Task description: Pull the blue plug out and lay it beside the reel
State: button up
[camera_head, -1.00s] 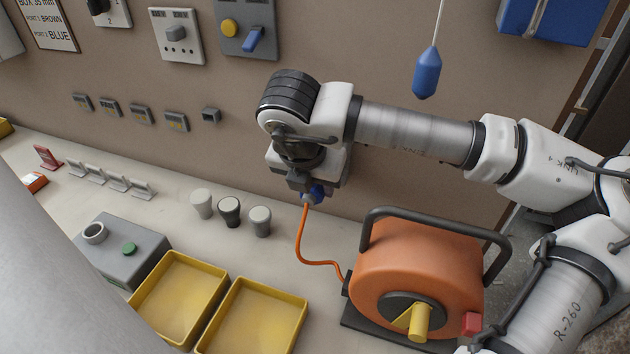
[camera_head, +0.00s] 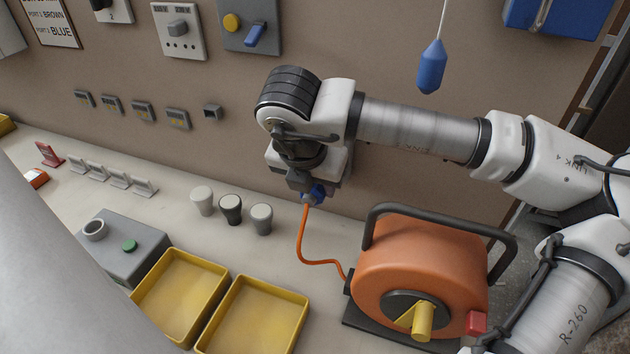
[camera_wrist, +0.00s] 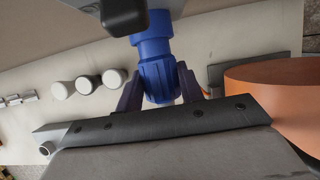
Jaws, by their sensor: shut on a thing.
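The blue plug (camera_head: 317,194) shows partly below my gripper (camera_head: 308,187) in the head view, with an orange cable (camera_head: 302,241) running from it down to the reel. In the wrist view the ribbed blue plug (camera_wrist: 156,72) sits between the two dark fingers of my gripper (camera_wrist: 160,88), which is shut on it. A dark block hides part of what lies beyond the plug's far end, so I cannot tell whether it touches a socket. The orange reel (camera_head: 415,262) stands on the bench to the right of the plug; it also shows in the wrist view (camera_wrist: 280,92).
Three cups (camera_head: 231,209) stand left of the cable. Two yellow trays (camera_head: 268,283) and a grey box with a green button (camera_head: 108,240) lie nearer. A blue pendant (camera_head: 431,70) hangs at the back right. Bare bench shows between cups and reel.

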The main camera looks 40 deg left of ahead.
aim_at(308, 197)
jog(key=shift+s+d+b, duration=0.2)
jog(key=shift+s+b, duration=0.35)
jog(key=shift+s, duration=0.25)
jog(key=shift+s+d+b, duration=0.2)
jog(key=shift+s+b, duration=0.35)
jog(key=shift+s, duration=0.2)
